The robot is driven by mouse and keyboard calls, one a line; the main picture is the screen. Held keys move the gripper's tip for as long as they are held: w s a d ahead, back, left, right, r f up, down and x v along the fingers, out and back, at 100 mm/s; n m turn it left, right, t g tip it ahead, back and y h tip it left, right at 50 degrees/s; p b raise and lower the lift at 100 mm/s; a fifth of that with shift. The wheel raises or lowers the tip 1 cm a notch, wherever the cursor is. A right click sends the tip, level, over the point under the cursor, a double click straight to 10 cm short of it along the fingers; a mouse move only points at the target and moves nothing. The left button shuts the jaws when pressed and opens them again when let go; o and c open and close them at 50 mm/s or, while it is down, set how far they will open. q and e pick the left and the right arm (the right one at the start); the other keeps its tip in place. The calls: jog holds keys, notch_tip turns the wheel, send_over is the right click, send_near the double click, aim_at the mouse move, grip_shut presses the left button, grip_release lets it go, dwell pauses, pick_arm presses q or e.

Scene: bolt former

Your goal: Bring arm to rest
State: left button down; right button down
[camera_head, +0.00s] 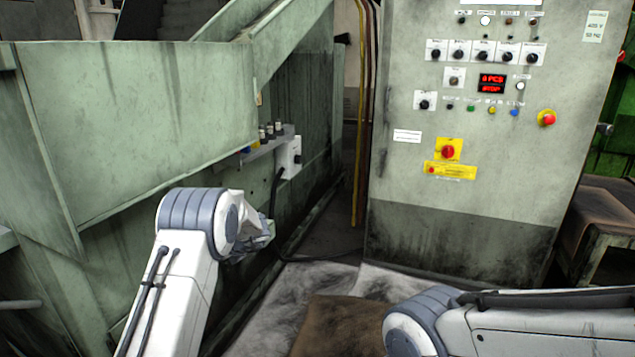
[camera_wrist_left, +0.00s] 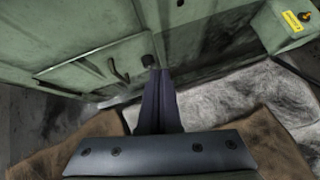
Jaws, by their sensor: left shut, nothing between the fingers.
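My left arm (camera_head: 190,265) comes in from the lower left in the head view and bends at a grey-blue joint in front of the green machine. Its end is mostly hidden behind that joint. In the left wrist view my left gripper (camera_wrist_left: 158,78) is shut and empty, its dark fingers together. It points toward the lower part of the green machine, with no visible contact. My right arm (camera_head: 530,325) lies across the lower right of the head view. Its gripper is out of the picture.
A green machine (camera_head: 130,130) fills the left. A control cabinet (camera_head: 400,190) with knobs, a red display and an emergency stop (camera_head: 546,118) stands at centre right. A bench (camera_head: 605,220) is at far right. Brown matting (camera_head: 335,325) lies on the stained floor.

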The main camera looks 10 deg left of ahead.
pick_arm(q)
jog(key=s+d+r+m+t+h, duration=0.2)
jog(key=d+r+m+t+h, duration=0.3)
jog(key=m, duration=0.7)
jog(key=s+d+r+m+h, duration=0.15)
jog(key=d+r+m, duration=0.25)
jog(key=d+m, duration=0.55)
jog(key=s+d+f+m+g+h, duration=0.1)
jog(key=s+d+f+m+g, duration=0.15)
jog(key=s+m, duration=1.1)
jog(key=s+d+f+m+g+h, duration=0.15)
jog(key=s+m+g, duration=0.25)
jog(key=s+m, duration=0.9)
jog(key=s+d+r+m+g, duration=0.1)
jog(key=s+d+r+m, duration=0.25)
jog(key=s+d, duration=0.3)
jog(key=s+d+r+m+g, duration=0.2)
jog(key=s+d+m, duration=0.2)
jog(key=s+d, duration=0.3)
notch_tip(320, 180, up, 38)
jog(key=s+p, duration=0.1)
jog(key=p, duration=3.7)
jog(key=shift+s+a, duration=0.25)
jog(key=shift+s, duration=0.15)
jog(key=shift+f, duration=0.1)
